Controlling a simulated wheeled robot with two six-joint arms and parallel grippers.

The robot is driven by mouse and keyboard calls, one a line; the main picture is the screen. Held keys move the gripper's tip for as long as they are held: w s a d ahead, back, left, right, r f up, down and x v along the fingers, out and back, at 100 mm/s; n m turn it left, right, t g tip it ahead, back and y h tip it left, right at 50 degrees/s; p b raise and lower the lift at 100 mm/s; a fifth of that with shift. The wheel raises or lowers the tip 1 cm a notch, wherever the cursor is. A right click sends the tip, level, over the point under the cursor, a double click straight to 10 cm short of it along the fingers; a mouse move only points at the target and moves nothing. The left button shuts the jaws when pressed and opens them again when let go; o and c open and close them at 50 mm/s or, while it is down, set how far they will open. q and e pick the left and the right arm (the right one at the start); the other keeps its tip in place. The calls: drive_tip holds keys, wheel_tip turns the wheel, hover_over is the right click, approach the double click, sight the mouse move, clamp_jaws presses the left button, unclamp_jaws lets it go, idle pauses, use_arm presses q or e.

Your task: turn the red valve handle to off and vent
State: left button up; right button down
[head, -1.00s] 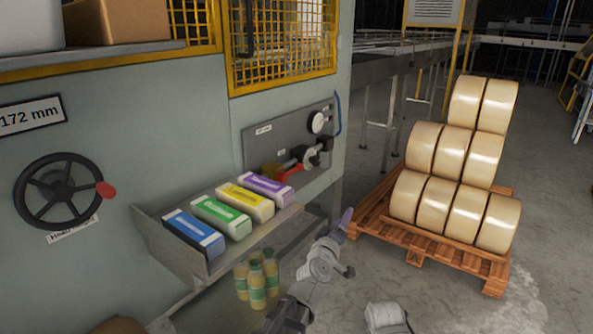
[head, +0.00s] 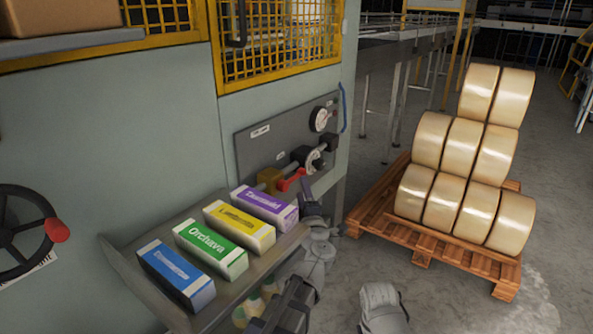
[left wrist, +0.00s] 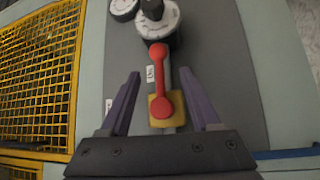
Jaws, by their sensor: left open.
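The red valve handle (head: 291,179) is on the grey panel (head: 250,147) of the machine, beside a yellow-brass valve body (head: 268,180). My left gripper (head: 306,188) is close in front of the panel. In the left wrist view its purple fingers (left wrist: 160,100) are open, one on each side of the handle, with nothing held. I cannot tell how far they are from it in depth.
A gauge (head: 322,119) and a dark round fitting (head: 315,160) sit near the valve. A shelf (head: 122,262) with several coloured cartons is left of my arm. A pallet (head: 440,247) of tape rolls stands right. A black handwheel (head: 22,232) is far left.

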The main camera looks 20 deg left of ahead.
sight(298, 173)
use_arm(q)
drive_tip(key=shift+r, duration=0.1)
drive_tip(key=p+x, duration=0.1)
drive_tip(key=x, duration=0.6)
drive_tip(key=shift+w+a, duration=0.1)
drive_tip(key=shift+w, duration=0.25)
drive_tip(key=shift+c, duration=0.3)
clamp_jaws()
idle(0.8)
